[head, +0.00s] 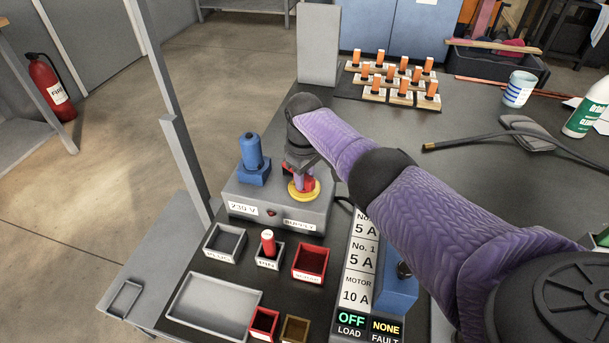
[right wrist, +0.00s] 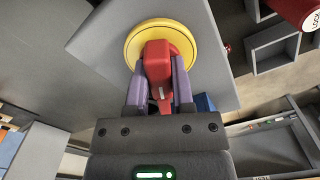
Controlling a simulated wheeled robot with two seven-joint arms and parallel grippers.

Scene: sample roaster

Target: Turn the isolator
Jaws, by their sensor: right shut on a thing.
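The isolator is a red handle (right wrist: 158,62) on a round yellow plate (right wrist: 134,48), on top of a grey supply box labelled 230 V (head: 278,225). In the head view the yellow plate (head: 303,196) is partly covered by my arm. My right gripper (right wrist: 158,85) is shut on the red handle, one purple finger on each side of it, above the plate. In the right wrist view the handle lies in line with the fingers. My left gripper is in neither view.
A blue device (head: 252,155) stands on the box's left. Small trays are in front, one with a red cylinder (head: 268,242). A label panel (head: 356,292) reads OFF LOAD and NONE FAULT. Orange-topped pieces (head: 402,86), a striped cup (head: 519,89) and a bottle (head: 590,108) stand farther back.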

